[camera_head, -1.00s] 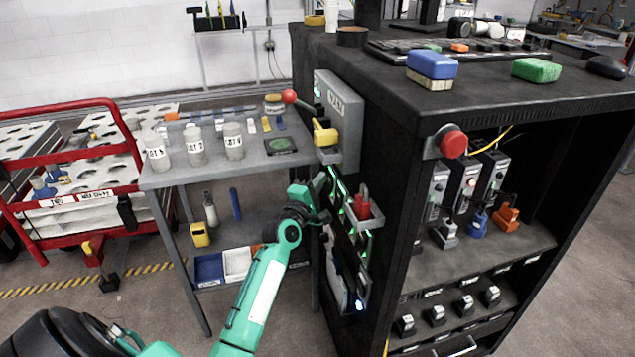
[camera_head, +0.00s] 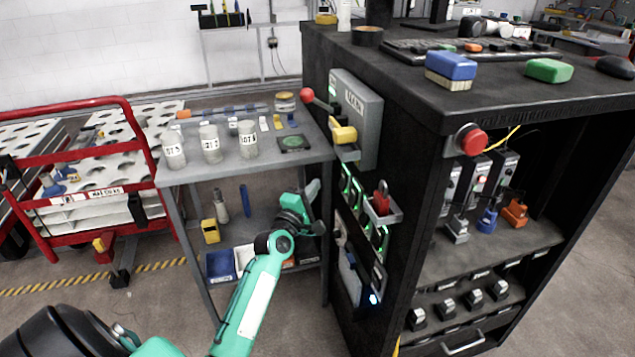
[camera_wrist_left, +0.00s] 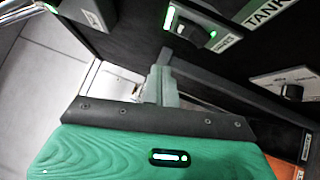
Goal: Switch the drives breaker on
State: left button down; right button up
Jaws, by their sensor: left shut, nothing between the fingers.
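The black cabinet's side panel carries several green-lit breakers (camera_head: 357,206); their labels are too small to read in the head view, so I cannot tell which is the drives one. A white plate with a dark knob (camera_wrist_left: 291,92) shows at the right. My left gripper (camera_head: 314,191) is left of the panel, apart from it; in the left wrist view its fingers (camera_wrist_left: 160,86) are together, with nothing between them. My right gripper is not in view.
A grey box with a red-knobbed lever (camera_head: 308,95) and yellow handle (camera_head: 343,133) juts out above the breakers. A red padlock (camera_head: 382,200) sits in a small holder. A grey table (camera_head: 190,178) with jars stands behind my arm. A red stop button (camera_head: 472,139) is on the cabinet front.

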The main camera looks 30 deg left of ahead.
pick_arm(q)
jog(key=r+v, duration=0.1)
jog(key=v, duration=0.5)
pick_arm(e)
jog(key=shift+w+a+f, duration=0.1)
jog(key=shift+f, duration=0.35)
pick_arm(q)
jog(key=shift+s+a, duration=0.1)
